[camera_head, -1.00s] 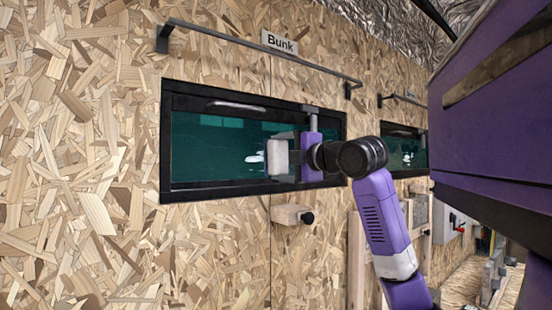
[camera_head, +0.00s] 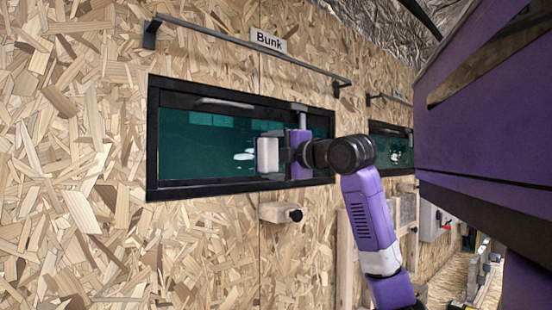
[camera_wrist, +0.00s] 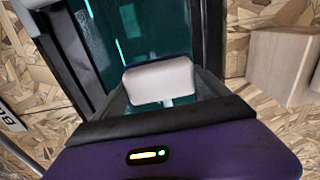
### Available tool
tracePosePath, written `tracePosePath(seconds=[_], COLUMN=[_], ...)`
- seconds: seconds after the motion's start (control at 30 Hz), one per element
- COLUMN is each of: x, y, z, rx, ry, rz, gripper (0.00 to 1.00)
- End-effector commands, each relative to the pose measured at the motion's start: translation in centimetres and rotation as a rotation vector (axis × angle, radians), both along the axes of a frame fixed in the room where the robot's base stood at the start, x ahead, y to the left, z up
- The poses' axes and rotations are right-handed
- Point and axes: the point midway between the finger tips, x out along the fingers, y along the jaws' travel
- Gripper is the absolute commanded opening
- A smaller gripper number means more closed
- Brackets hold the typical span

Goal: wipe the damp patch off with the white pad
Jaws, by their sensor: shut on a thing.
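My gripper (camera_head: 283,154) is shut on the white pad (camera_head: 267,155), a pale block with rounded edges. The pad also shows between the fingers in the wrist view (camera_wrist: 160,80). It is in front of the right part of the dark green window pane (camera_head: 200,150) under the Bunk sign. I cannot tell whether it touches the glass. Small whitish marks (camera_head: 244,156) show on the pane just left of the pad. I cannot tell whether they are the damp patch or reflections. The glass behind the pad and gripper is hidden.
A black frame (camera_head: 152,140) surrounds the pane, with a dark rail (camera_head: 220,40) above. A wooden block with a black knob (camera_head: 278,212) juts out below. A second window (camera_head: 392,150) is further right. Chipboard wall fills the left.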

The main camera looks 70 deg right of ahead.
Motion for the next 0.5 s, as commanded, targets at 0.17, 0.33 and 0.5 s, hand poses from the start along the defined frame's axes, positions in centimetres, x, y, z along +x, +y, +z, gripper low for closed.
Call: tracePosePath(seconds=[0.17,0.33,0.5], x=[0.7,0.9,1.5], y=[1.2,1.6,2.5], z=[-0.1,-0.1,-0.1], rx=[0.0,0.001,0.0], ry=[0.001,0.001,0.0], rz=[0.003,0.003,0.004], gripper=[0.53,0.53,0.53])
